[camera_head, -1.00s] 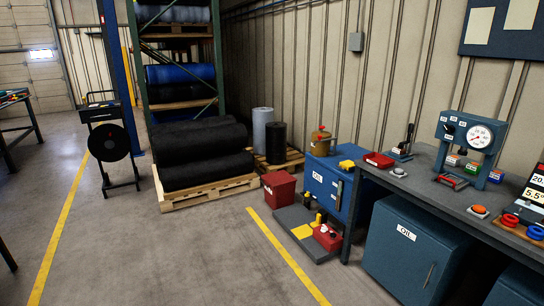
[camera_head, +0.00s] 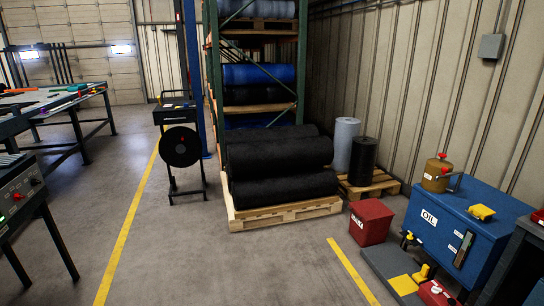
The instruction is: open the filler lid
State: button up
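A blue oil tank (camera_head: 462,207) with a white OIL label stands at the right. A yellow lid-like piece (camera_head: 481,212) sits on its top and looks closed; I cannot tell for certain that it is the filler lid. A dark sight gauge (camera_head: 464,248) is on the tank's front, and a small tap (camera_head: 409,240) sticks out low at its left. A brass-coloured can (camera_head: 436,175) with a red knob stands at the tank's back left. My gripper is not in view.
A red bin (camera_head: 371,222) and a grey floor tray (camera_head: 380,262) with yellow and red items stand before the tank. A dark bench cuts in at the right edge. Black rolls (camera_head: 280,165) lie on a pallet. The middle floor is clear.

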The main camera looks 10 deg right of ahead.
aim_at(478, 211)
jog(key=i+z, duration=0.3)
jog(key=i, duration=0.6)
jog(key=i+j+z, duration=0.25)
jog(key=i, duration=0.65)
jog(key=i+z, duration=0.2)
jog(key=i, duration=0.3)
jog(key=i+z, duration=0.2)
jog(key=i, duration=0.3)
jog(key=i+j+z, duration=0.2)
jog(key=i, duration=0.3)
jog(key=i+l, duration=0.2)
jog(key=i+l+z, duration=0.1)
jog(key=l, duration=0.3)
jog(key=i, duration=0.05)
